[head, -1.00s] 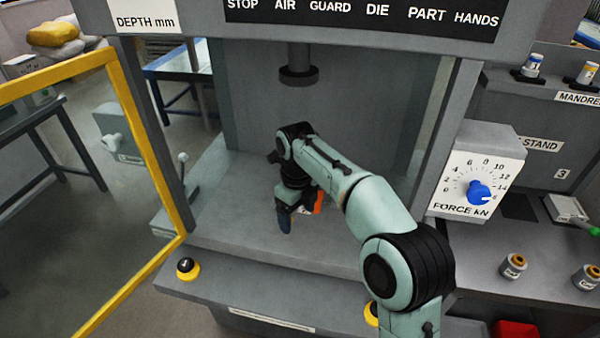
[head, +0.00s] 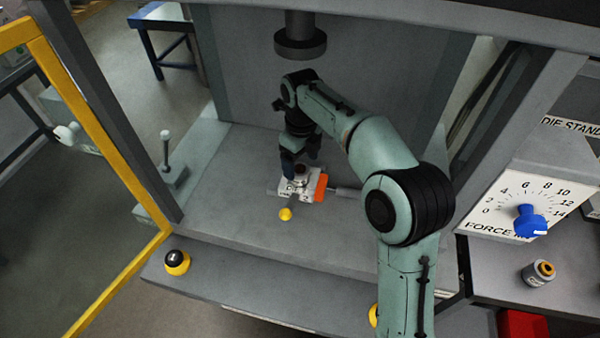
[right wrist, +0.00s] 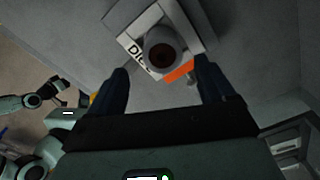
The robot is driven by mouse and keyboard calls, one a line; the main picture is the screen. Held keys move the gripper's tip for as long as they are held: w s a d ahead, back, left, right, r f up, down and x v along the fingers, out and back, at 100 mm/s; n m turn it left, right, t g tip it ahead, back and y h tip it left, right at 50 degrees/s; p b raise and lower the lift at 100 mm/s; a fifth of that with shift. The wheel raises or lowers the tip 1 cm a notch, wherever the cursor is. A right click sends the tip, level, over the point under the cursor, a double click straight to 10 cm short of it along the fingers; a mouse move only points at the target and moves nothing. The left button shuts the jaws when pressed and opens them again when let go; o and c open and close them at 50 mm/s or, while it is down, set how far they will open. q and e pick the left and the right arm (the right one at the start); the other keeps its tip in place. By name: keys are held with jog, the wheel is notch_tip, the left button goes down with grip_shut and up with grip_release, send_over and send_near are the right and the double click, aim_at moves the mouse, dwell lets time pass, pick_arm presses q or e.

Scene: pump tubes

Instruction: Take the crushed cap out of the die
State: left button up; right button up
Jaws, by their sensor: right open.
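The die (head: 300,187) is a small pale block with a "DIE" label and an orange side, on the press bed below the ram. In the right wrist view the die (right wrist: 178,18) has a round grey part on top with a dark brown round centre (right wrist: 161,56), which may be the crushed cap; its shape is unclear. My right gripper (head: 301,160) is just above the die, pointing down. In the right wrist view its two blue fingers (right wrist: 162,72) are apart, either side of the round part, with nothing held. A teal arm, probably my left, shows at that view's left edge; its gripper is too small to read.
The press ram (head: 300,38) hangs above and behind my right gripper. The yellow-framed guard door (head: 105,145) stands open at left. A yellow-ball handle (head: 286,214) sticks out in front of the die. The bed (head: 235,205) around is clear.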

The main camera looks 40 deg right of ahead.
aim_at(300, 168)
jog(key=f, duration=0.3)
jog(key=w+f, duration=0.1)
jog(key=f, duration=0.1)
jog(key=shift+d+b, duration=0.1)
jog(key=shift+b, duration=0.25)
jog(key=c, duration=1.3)
jog(key=shift+r, duration=0.1)
